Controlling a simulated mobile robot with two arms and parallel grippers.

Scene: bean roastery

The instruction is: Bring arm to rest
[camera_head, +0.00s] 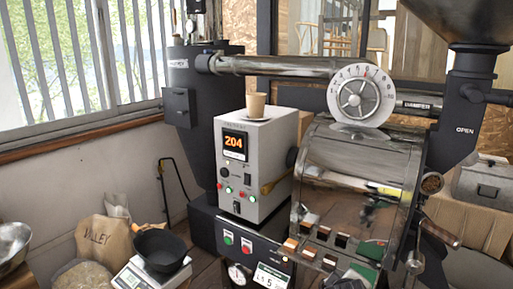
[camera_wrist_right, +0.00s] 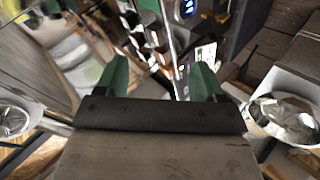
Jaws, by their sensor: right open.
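My right gripper (camera_wrist_right: 160,80) shows in the right wrist view, with its two green fingers spread wide apart. Nothing is held between them. Beyond the fingers is the front of the roasting machine, blurred, with a small lit blue display (camera_wrist_right: 187,8). In the head view, green patches (camera_head: 371,250) show low at the front of the roaster drum (camera_head: 350,180); I cannot tell whether they are my right gripper's fingers. My left gripper is in neither view.
The grey control box (camera_head: 258,160) reads 204 and carries a paper cup (camera_head: 256,106) on top. A black pan (camera_head: 160,250) sits on a white scale (camera_head: 135,278) at lower left. Sacks (camera_head: 104,236) and a metal bowl (camera_head: 12,243) stand nearby. A handle (camera_head: 440,233) sticks out at right.

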